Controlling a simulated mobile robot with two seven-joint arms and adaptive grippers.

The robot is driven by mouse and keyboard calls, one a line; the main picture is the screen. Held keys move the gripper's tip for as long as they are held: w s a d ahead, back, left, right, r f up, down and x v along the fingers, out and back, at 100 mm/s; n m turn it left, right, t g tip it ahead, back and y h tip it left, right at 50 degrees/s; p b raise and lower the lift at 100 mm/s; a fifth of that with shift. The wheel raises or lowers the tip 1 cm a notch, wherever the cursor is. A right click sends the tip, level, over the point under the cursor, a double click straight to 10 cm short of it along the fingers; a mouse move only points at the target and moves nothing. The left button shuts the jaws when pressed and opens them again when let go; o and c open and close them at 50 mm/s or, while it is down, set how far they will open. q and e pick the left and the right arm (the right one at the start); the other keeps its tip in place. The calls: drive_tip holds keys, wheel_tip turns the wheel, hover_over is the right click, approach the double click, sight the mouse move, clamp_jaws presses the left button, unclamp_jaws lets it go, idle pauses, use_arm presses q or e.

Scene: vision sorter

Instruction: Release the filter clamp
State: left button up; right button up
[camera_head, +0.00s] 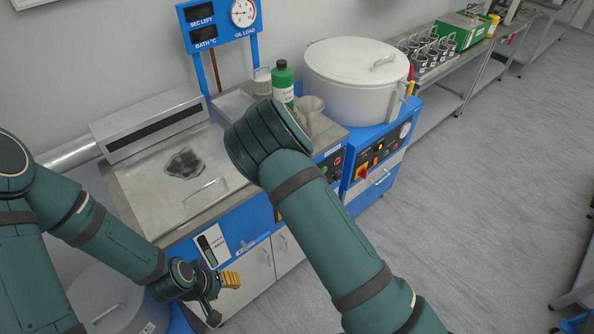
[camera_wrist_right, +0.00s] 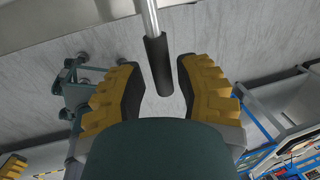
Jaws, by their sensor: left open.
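A metal rod with a black grip (camera_wrist_right: 158,66) comes in from the top of the right wrist view. I cannot tell for certain whether it is the lever of the filter clamp. My right gripper (camera_wrist_right: 162,92) has its yellow fingers apart, one on each side of the grip's end, with gaps showing on both sides. In the head view this gripper is hidden behind my right arm. My left gripper (camera_head: 220,297) is low in the head view, open, in front of the blue and steel cabinet (camera_head: 236,232). I see nothing held in it.
A green bottle (camera_head: 283,84) and a large lidded white pot (camera_head: 348,88) stand behind my right arm. A display panel (camera_head: 221,22) rises at the back. The floor (camera_head: 470,200) at right is clear.

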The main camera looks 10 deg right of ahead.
wheel_tip(320, 180, up, 11)
drive_tip(key=s+a, duration=0.1)
drive_tip(key=a, duration=0.1)
drive_tip(key=shift+r, duration=0.2)
idle(0.4)
drive_tip(key=s+d+f+n+y+b, duration=0.1)
drive_tip(key=s+d+f+n+b, duration=0.1)
drive_tip(key=s+f+n, duration=0.45)
drive_tip(key=s+d+f+n+g+b, duration=0.1)
drive_tip(key=s+d+f+n, duration=0.15)
drive_tip(key=f, duration=0.65)
drive_tip(key=s+d+f+n+y+b, duration=0.1)
drive_tip(key=s+f+n+b, duration=0.1)
drive_tip(key=s+f+n, duration=0.4)
drive_tip(key=s+a+f+n+t+y+b, duration=0.1)
drive_tip(key=s+a+f+n+y+b, duration=0.1)
drive_tip(key=s+a+n, duration=0.2)
drive_tip(key=s+a+f+n+t+y+b, duration=0.1)
drive_tip(key=s+a+f+n+y+b, duration=0.1)
drive_tip(key=s+n, duration=0.7)
drive_tip(key=shift+a+f+n, duration=0.5)
drive_tip(key=shift+a+f, duration=0.3)
drive_tip(key=shift+a, duration=0.35)
drive_tip(key=shift+s, duration=0.1)
